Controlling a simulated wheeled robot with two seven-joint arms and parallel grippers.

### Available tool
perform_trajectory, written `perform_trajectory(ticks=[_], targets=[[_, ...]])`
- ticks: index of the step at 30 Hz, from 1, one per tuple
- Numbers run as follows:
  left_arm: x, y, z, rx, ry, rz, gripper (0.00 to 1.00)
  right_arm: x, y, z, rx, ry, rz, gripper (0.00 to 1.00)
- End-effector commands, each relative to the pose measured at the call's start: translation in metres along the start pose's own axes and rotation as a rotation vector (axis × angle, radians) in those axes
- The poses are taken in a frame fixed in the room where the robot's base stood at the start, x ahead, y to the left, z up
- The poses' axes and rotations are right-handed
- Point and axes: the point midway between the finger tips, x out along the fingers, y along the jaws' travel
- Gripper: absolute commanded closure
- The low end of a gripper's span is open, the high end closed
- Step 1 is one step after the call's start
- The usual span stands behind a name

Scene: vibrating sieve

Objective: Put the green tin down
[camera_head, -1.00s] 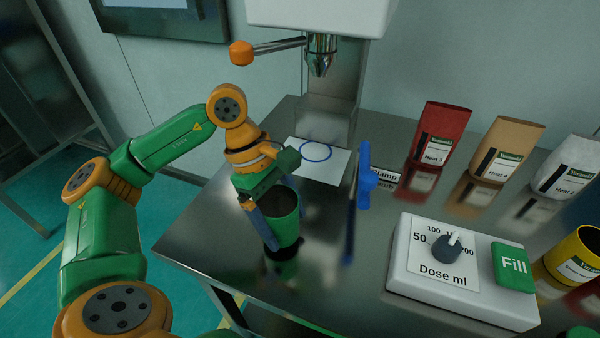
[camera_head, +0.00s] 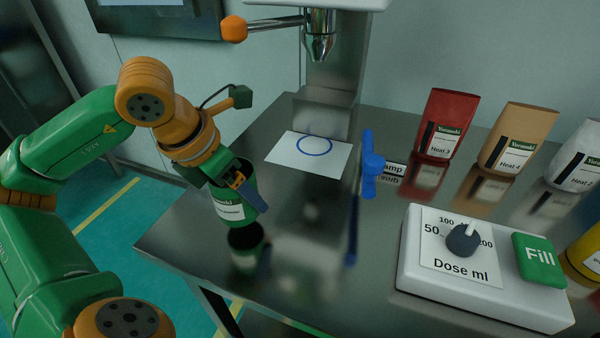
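The green tin (camera_head: 222,194), with a white label, is near the left edge of the steel table in the head view. It tilts slightly and seems to hang just above the tabletop, with its dark reflection below. My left gripper (camera_head: 247,196) is shut on it, with a blue finger across its right side. The other finger is mostly hidden. My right gripper is not in view.
A white sheet with a blue ring (camera_head: 292,154) lies under the machine's metal nozzle (camera_head: 319,42). A blue upright stand (camera_head: 369,178) is right of it. The dose box (camera_head: 420,278) and several bags, including a red one (camera_head: 447,112), are at right. The table (camera_head: 310,235) is bare in the front middle.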

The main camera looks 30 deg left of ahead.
Motion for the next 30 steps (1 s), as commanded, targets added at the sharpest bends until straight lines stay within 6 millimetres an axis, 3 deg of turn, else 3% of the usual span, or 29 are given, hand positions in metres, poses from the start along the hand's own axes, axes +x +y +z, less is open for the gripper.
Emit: perform_trajectory(ticks=[8, 11, 14, 18, 24, 30], targets=[[-0.002, 0.003, 0.0, -0.096, 0.003, 0.04, 0.7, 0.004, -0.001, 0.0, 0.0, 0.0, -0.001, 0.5], [-0.01, 0.004, 0.012, -0.104, 0.007, 0.037, 0.7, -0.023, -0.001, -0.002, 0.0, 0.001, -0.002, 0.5], [-0.012, 0.003, 0.032, -0.103, 0.008, 0.03, 0.7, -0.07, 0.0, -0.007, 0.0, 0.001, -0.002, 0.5], [0.006, 0.006, 0.062, -0.106, 0.0, 0.027, 0.7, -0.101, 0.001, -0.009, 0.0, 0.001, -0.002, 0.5], [0.038, 0.014, 0.124, -0.104, 0.003, 0.034, 0.7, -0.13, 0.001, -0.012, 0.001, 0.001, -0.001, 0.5], [0.06, 0.021, 0.157, -0.102, 0.001, 0.039, 0.7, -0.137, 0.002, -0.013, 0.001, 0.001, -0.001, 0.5]])
